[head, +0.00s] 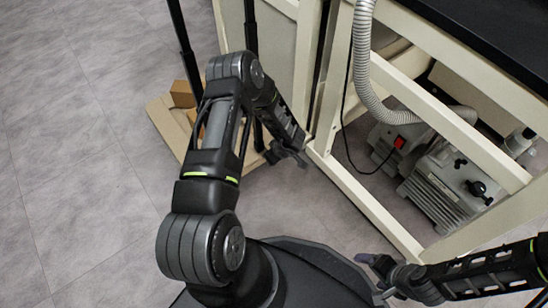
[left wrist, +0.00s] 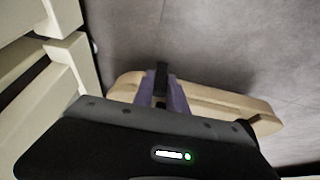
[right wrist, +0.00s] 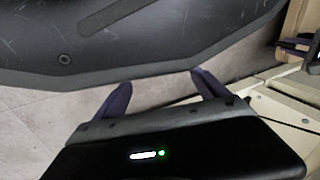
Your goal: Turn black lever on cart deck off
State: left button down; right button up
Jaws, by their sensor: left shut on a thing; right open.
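The cart's pale wooden deck (head: 163,118) is low on the floor beside the bench frame. Its rounded end (left wrist: 255,108) also shows in the left wrist view. My left gripper (head: 287,153) is low at the deck's near right end. In the left wrist view its purple fingers (left wrist: 163,95) are close together on a small black piece, which looks like the black lever (left wrist: 161,76). The lever's exact turn is hard to tell; in the head view my gripper hides it. My right gripper (head: 376,272) is low at the lower right, its fingers (right wrist: 160,95) apart and empty.
The cream bench frame (head: 365,205) stands close on the right, with pumps (head: 445,190) and a grey hose (head: 362,60) inside. The floor at left is clear.

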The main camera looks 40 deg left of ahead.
pick_arm(q)
jog(key=shift+s+a+f+n+t+h+b, duration=0.15)
jog(key=shift+s+f+n+t+h+b, duration=0.75)
jog(key=shift+t, duration=1.85)
jog(key=shift+s+a+f+n+t+y+b, duration=0.25)
jog(key=shift+n+t+b, duration=0.4)
jog(key=shift+t+b, duration=1.4)
jog(key=shift+s+f+n+t+h+b, duration=0.45)
jog(key=shift+f+n+t+h, duration=0.25)
jog(key=shift+t, duration=2.7)
jog(key=c, duration=1.4)
grip_release()
jog(key=shift+w, duration=0.1)
jog(key=shift+o, duration=0.2)
jog(key=shift+a, duration=0.1)
